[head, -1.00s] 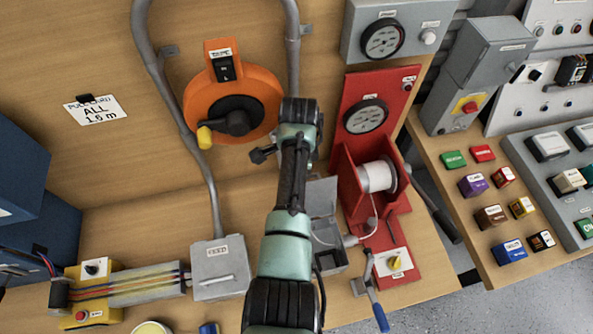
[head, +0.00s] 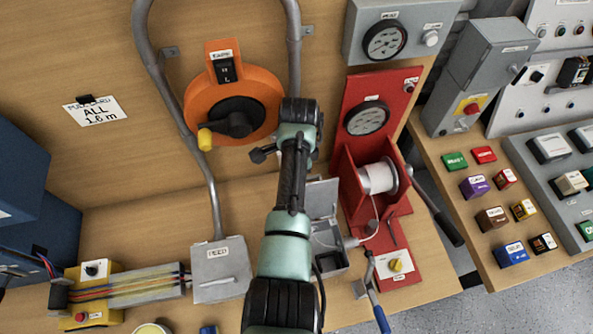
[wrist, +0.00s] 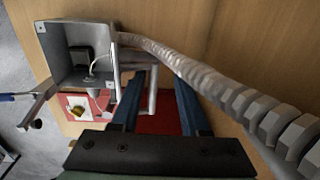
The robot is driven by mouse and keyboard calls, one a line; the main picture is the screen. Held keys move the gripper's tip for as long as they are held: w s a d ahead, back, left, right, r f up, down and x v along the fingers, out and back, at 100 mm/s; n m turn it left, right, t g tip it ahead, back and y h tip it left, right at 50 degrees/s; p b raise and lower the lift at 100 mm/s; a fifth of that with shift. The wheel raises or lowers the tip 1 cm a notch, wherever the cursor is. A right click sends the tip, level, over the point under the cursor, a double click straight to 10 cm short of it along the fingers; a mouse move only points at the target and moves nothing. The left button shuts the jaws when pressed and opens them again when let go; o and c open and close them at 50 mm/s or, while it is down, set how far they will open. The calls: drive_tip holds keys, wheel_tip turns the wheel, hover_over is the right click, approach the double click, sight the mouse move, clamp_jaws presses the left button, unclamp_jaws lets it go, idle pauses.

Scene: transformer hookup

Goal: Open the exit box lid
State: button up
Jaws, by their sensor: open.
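A small open grey box (head: 328,262) stands on the bench just right of my arm, its lid (head: 322,199) raised at the back. I take it for the exit box, but its label cannot be read. In the wrist view the open box (wrist: 72,65) is at the upper left, with a white cord and a dark block inside. My gripper (wrist: 158,78) is open, its two blue fingers apart, beside the box. A thin grey bar (wrist: 152,92) shows between the fingers; I cannot tell whether they touch it. My arm hides the gripper in the head view.
A closed grey box (head: 220,270) with a handle stands left of my arm. A red winch stand (head: 350,170) with a white spool (head: 378,179) is close on the right. A grey conduit (head: 199,165) bends down the back panel. An orange reel (head: 262,93) hangs there.

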drive_tip(key=shift+r, duration=0.1)
wheel_tip(320, 180, up, 13)
drive_tip(key=b, duration=0.1)
drive_tip(key=shift+s+b, duration=0.3)
drive_tip(key=shift+s, duration=0.05)
drive_tip(key=shift+d, duration=0.1)
